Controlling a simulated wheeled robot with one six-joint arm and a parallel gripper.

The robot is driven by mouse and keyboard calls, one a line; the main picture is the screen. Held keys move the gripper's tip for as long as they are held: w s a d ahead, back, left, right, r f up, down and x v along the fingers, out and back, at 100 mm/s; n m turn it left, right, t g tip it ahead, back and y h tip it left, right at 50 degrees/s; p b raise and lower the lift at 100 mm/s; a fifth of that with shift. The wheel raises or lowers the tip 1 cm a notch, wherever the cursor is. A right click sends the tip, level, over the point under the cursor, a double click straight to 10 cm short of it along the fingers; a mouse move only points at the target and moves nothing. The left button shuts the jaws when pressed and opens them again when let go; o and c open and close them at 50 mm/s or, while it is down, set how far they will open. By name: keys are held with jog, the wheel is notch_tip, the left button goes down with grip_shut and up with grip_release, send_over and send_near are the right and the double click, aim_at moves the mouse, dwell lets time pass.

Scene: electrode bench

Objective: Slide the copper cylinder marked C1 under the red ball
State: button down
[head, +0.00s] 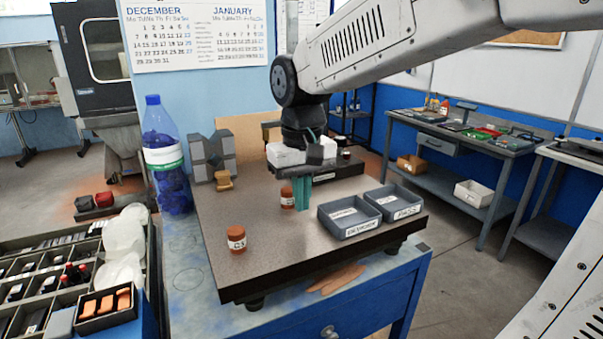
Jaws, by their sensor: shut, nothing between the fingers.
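A copper cylinder (237,240) stands upright near the left front of the dark granite plate; its white label looks like C3 but is small. A second copper cylinder (287,196) stands farther back, beside my fingers and partly behind them; its label is too small to read. I cannot tell which cylinder is C1. My gripper (302,206) points down over the middle of the plate, its teal fingers shut with nothing between them. I cannot make out a red ball; my gripper hides part of the area behind it.
Two grey trays (349,230), the right one marked PASS, sit right of my fingers. A black block (337,186) stands behind them. Grey V-shaped blocks (212,156) and a blue-capped bottle (165,160) are at the left. The plate's front left is mostly clear.

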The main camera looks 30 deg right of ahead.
aim_at(277, 193)
notch_tip(277, 193, down, 2)
jog(key=shift+f, duration=0.1)
jog(key=shift+w+f, duration=0.25)
jog(key=shift+w, duration=1.8)
jog(key=w, duration=0.9)
jog(key=shift+w+r, duration=0.1)
jog(key=shift+w, duration=0.05)
